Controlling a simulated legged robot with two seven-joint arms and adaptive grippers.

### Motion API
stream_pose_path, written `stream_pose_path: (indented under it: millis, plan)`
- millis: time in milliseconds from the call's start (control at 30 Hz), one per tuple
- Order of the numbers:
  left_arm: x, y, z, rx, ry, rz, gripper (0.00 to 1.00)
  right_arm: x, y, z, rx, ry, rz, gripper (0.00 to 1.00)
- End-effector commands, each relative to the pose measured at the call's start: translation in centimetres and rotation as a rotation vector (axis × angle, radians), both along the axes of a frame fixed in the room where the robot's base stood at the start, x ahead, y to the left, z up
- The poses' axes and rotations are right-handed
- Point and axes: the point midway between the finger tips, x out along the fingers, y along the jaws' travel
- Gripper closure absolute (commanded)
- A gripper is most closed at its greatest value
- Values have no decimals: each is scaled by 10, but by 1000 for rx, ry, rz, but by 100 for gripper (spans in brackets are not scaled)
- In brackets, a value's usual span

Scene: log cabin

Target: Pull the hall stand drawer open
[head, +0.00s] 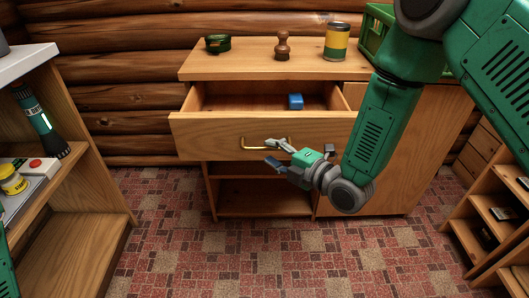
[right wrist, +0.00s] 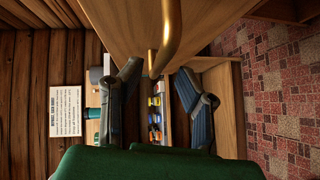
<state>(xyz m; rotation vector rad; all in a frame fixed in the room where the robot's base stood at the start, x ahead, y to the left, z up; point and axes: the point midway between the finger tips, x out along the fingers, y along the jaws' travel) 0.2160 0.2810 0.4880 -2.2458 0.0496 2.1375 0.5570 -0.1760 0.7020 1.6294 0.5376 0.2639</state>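The hall stand (head: 265,66) faces me. Its wooden drawer (head: 205,137) is pulled out, showing the inside and a small blue object (head: 295,101) in it. A brass handle (head: 252,147) is on the drawer front. My right gripper (head: 269,154) is at the handle's right end, its fingers spread apart. In the right wrist view the handle (right wrist: 169,35) extends down toward the space between my open fingers (right wrist: 155,88); whether they touch it I cannot tell. My left gripper is not in view.
On the stand top are a dark green tin (head: 218,44), a brown stamp (head: 282,46), a yellow-banded can (head: 337,40) and a green crate (head: 373,30). A shelf with a flashlight (head: 40,122) is at left, a low shelf (head: 490,210) at right. The carpet between is clear.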

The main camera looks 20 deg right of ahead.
Motion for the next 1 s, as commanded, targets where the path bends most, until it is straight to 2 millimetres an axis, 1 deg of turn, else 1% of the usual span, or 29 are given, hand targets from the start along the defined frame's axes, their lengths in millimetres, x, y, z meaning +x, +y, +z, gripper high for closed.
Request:
stream_pose_path:
  millis: [33,100,233,567,600,633,667,867,933,1000]
  plan:
    - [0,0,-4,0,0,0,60,7,4,-2,1,-3,1,69]
    - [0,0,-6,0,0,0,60,14,8,-3,2,-3,1,69]
    - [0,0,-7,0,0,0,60,22,12,-4,1,-2,-1,69]
    - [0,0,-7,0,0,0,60,25,14,-3,1,0,0,69]
    - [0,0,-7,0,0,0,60,25,14,-3,1,0,0,83]
    - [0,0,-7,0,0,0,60,25,14,-3,1,0,0,94]
    - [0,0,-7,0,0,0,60,25,14,-3,1,0,0,100]
    - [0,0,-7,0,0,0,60,23,14,-4,1,3,0,100]
    - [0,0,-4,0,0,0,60,17,16,-4,0,5,2,100]
    - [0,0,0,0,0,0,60,4,21,-4,-2,9,5,100]
